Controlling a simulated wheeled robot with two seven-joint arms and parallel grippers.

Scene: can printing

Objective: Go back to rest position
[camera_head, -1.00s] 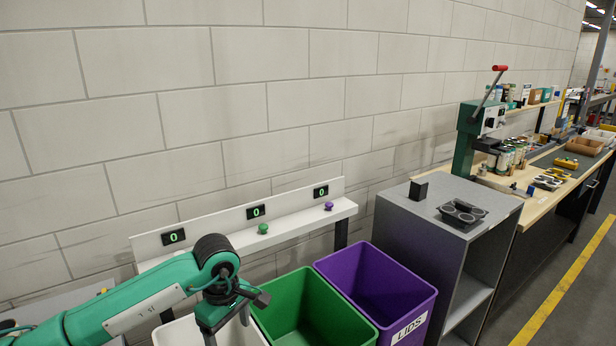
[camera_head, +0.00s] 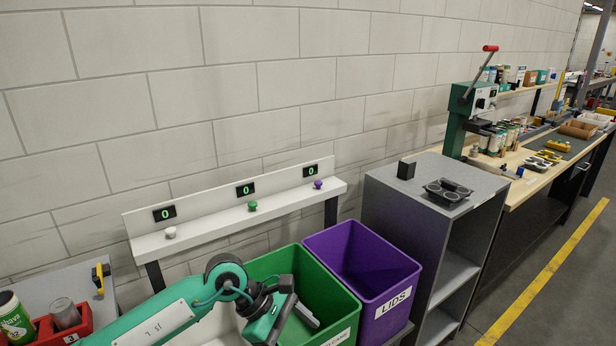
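My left arm comes in from the bottom left, and its gripper (camera_head: 290,322) hangs over the near part of the green bin (camera_head: 343,306). The gripper is tilted and partly cut off by the bottom edge, so I cannot tell if its fingers are open or shut. I see nothing clearly held in it. My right gripper is out of view.
A purple LIDS bin (camera_head: 386,300) stands right of the green one. A white shelf (camera_head: 225,222) with counters reading 0 runs behind. A grey cabinet (camera_head: 400,225) bears a dark holder (camera_head: 448,191). A red crate (camera_head: 85,320) with cans sits at left.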

